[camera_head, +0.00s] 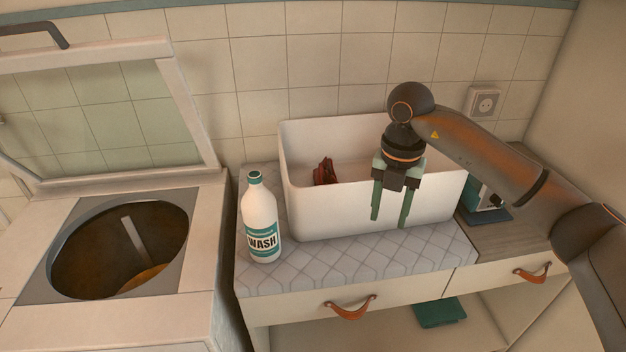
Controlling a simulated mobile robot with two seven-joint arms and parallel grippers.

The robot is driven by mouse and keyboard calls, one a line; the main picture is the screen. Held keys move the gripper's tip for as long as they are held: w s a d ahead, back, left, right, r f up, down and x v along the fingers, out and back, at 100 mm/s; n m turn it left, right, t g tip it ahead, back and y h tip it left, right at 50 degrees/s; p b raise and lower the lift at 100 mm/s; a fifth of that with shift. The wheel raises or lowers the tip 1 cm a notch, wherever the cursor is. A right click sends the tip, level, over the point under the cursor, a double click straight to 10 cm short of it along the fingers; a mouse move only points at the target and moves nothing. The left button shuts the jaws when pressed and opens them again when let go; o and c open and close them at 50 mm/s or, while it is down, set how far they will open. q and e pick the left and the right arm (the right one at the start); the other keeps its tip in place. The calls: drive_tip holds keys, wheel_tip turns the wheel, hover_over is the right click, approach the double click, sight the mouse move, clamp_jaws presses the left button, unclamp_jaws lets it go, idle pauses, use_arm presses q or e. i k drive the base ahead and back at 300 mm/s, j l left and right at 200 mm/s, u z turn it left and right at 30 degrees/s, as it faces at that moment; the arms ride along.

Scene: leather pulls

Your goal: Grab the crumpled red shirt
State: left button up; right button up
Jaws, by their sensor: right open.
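The crumpled red shirt (324,172) lies inside the white bin (300,215), toward its left end. Only its dark red upper part shows; the bin's front wall hides the rest. My right gripper (390,222) is open and empty, with its green fingers pointing down. In the picture it overlaps the front wall of the bin, to the right of the shirt and apart from it. I cannot tell its exact depth relative to the wall. My left gripper is out of view.
A WASH bottle (262,222) stands upright left of the bin on the patterned mat (350,262). A washing machine (205,250) with its lid (180,95) raised is at the left. A wall socket (484,102) is behind my right arm. Leather pulls (350,308) stick out from the drawer fronts.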

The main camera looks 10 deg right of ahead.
sight(323, 175)
drive_tip(key=l+u, duration=0.35)
drive_tip(key=k+l+u, duration=0.1)
drive_tip(key=l+u, duration=0.25)
drive_tip(key=l, duration=0.15)
drive_tip(key=i+l+u, duration=0.3)
drive_tip(key=l, duration=0.35)
drive_tip(key=i+l+u, duration=0.15)
drive_tip(key=i+l, duration=0.05)
drive_tip(key=l, duration=0.1)
